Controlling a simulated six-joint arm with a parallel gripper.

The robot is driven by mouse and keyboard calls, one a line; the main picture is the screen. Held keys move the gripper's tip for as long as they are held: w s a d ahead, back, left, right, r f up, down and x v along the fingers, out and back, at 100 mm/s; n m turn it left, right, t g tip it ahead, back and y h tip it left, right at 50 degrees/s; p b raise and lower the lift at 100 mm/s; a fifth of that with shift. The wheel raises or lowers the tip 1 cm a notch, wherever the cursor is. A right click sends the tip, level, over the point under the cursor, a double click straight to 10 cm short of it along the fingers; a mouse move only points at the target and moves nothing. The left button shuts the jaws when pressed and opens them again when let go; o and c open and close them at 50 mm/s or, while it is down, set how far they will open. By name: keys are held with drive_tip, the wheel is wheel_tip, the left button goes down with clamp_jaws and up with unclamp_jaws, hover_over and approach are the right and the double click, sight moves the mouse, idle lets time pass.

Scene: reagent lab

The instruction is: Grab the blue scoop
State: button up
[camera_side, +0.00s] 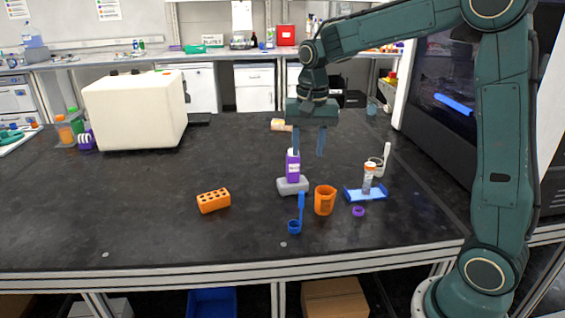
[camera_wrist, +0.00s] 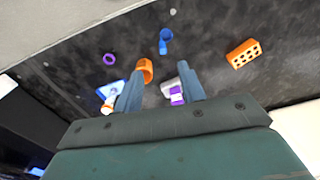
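The blue scoop (camera_side: 300,212) is near the front of the black bench, its round cup (camera_side: 294,227) toward the front edge and its handle pointing up and back. It also shows in the wrist view (camera_wrist: 165,40), beyond my fingertips. My gripper (camera_side: 309,153) points down above the bench, behind the scoop and apart from it. Its two fingers are spread, with nothing held between them; in the wrist view (camera_wrist: 160,90) they stand wide apart.
An orange cup (camera_side: 325,200) stands just right of the scoop. A purple-labelled bottle (camera_side: 293,167) stands on a grey base (camera_side: 292,187) behind it. An orange block with holes (camera_side: 213,201) is left. A blue tray (camera_side: 353,194) and purple ring (camera_side: 358,211) are right. Bench front-left is clear.

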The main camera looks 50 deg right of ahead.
sight(302, 192)
drive_tip(key=shift+w+d+f+m+g, duration=0.15)
drive_tip(key=shift+w+d+f+m, duration=0.2)
drive_tip(key=shift+w+f, duration=0.25)
drive_tip(key=shift+w+d+f+m+g, duration=0.15)
drive_tip(key=shift+w+d+f+m, duration=0.15)
drive_tip(key=shift+w+f, duration=0.25)
drive_tip(key=shift+f, duration=4.25)
drive_tip(key=shift+f, duration=0.1)
drive_tip(key=shift+d+f, duration=0.2)
drive_tip(key=shift+f, duration=2.3)
clamp_jaws()
